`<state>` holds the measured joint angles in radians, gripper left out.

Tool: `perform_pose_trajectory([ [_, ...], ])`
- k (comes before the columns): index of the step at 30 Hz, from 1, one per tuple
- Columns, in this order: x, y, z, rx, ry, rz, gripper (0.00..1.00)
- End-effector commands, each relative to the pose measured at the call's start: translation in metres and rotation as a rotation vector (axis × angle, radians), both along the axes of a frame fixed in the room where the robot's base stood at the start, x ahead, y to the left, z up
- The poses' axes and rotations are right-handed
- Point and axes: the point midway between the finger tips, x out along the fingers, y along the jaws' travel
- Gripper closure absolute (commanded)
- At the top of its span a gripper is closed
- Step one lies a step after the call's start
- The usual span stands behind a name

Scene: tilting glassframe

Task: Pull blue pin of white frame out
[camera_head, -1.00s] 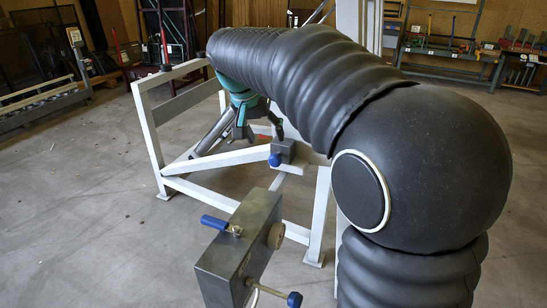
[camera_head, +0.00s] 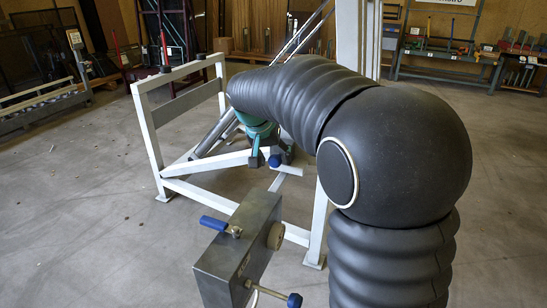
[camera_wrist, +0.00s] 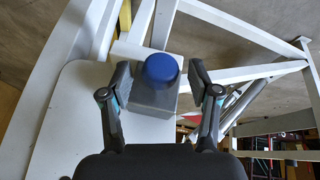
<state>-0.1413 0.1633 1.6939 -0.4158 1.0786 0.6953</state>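The white frame (camera_head: 150,130) stands on the floor behind my arm, with a slanted beam across its lower part. The blue pin (camera_head: 275,160) is a round blue knob on a grey block near that beam's right end. In the wrist view the blue pin (camera_wrist: 160,69) lies between my gripper's (camera_wrist: 159,76) two fingertips, with a gap on each side. The gripper is open and holds nothing. In the head view my arm hides most of it. The pin's shaft is hidden behind its knob.
A grey metal box (camera_head: 240,250) with a blue-handled lever (camera_head: 215,223) and a blue-tipped rod (camera_head: 293,300) stands in the foreground. Racks with tools (camera_head: 440,45) line the back wall. The concrete floor at left is clear.

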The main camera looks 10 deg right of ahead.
Motion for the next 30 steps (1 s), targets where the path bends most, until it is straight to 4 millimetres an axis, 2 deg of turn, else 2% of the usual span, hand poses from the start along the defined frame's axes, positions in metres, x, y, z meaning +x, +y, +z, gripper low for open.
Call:
perform_pose_trajectory([
  [1,0.000,0.000,0.000,0.000,0.000,0.000,0.54],
  [6,0.000,0.000,0.000,0.000,0.000,0.000,0.97],
  [7,0.000,0.000,0.000,0.000,0.000,0.000,1.00],
  [13,-0.003,0.002,-0.001,0.001,0.000,0.001,1.00],
  [21,-0.024,0.018,0.000,0.001,0.000,0.001,1.00],
  [27,-0.025,0.020,0.000,0.002,0.004,0.001,1.00],
  [28,-0.025,0.020,0.000,0.002,0.005,0.002,0.59],
  [30,-0.025,0.020,0.000,0.002,0.004,0.002,0.42],
])
